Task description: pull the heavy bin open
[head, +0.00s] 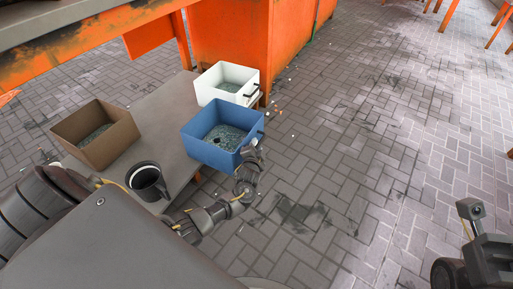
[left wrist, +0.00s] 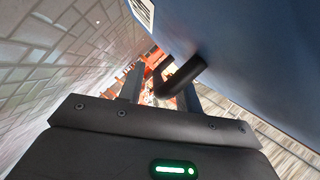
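Three open-topped bins stand on a low grey bench: a brown bin (head: 97,150), a blue bin (head: 205,150) and a white bin (head: 212,92). Each holds grey-green bits; which is heavy cannot be told by sight. The blue bin's side fills the upper right of the left wrist view (left wrist: 265,60), with a dark bar handle (left wrist: 183,76) sticking out from it. My left gripper (head: 251,158) is at this handle. Its fingers (left wrist: 160,95) stand apart, one to each side of the handle's bar; I see no firm grip.
The low bench (head: 168,115) also carries a dark cup (head: 147,182) near my left arm. An orange cabinet (head: 230,40) stands behind the white bin, and an orange-framed table (head: 80,45) is at upper left. The paved floor (head: 350,150) to the right is clear.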

